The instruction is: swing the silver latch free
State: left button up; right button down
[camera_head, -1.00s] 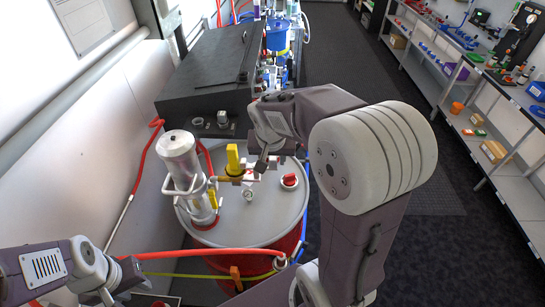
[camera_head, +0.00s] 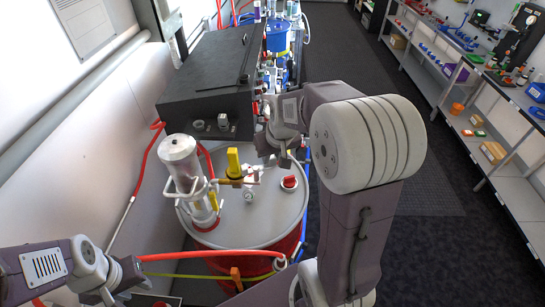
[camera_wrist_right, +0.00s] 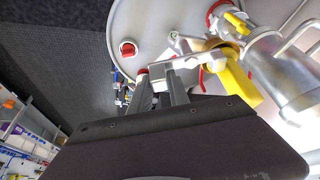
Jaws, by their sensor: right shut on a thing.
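My right gripper (camera_wrist_right: 160,92) is shut on a silver piece, which looks like the silver latch (camera_wrist_right: 186,60), above the drum lid. The latch runs from between the fingers toward a brass fitting and a yellow handle (camera_wrist_right: 236,82). In the head view my right gripper (camera_head: 279,158) is right of the yellow handle (camera_head: 233,160), and its fingertips are partly hidden. My left gripper (camera_head: 112,294) is low at the left, away from the drum; its fingers are too unclear to read.
The drum (camera_head: 262,224) carries a silver pump cylinder (camera_head: 180,163) and a red cap (camera_head: 290,182). A dark box (camera_head: 208,85) stands behind it. A red hose (camera_head: 205,256) crosses in front. Floor at the right is clear up to the shelves (camera_head: 500,120).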

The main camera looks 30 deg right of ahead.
jog(key=shift+w+f+n+y+b, duration=0.1)
jog(key=shift+w+n+y+b, duration=0.35)
jog(key=shift+n, duration=0.55)
jog(key=shift+w+a+n+g+y+b, duration=0.15)
jog(key=shift+w+n+y+b, duration=0.3)
jog(key=shift+n, duration=0.65)
jog(key=shift+w+a+n+g+y+b, duration=0.15)
jog(key=shift+w+n+y+b, duration=0.25)
jog(key=shift+n, duration=0.7)
jog(key=shift+w+a+n+g+y+b, duration=0.15)
jog(key=shift+w+n+y+b, duration=0.25)
jog(key=shift+n, duration=0.7)
jog(key=shift+w, duration=0.15)
jog(key=c, duration=1.2)
grip_release()
jog(key=shift+c, duration=0.2)
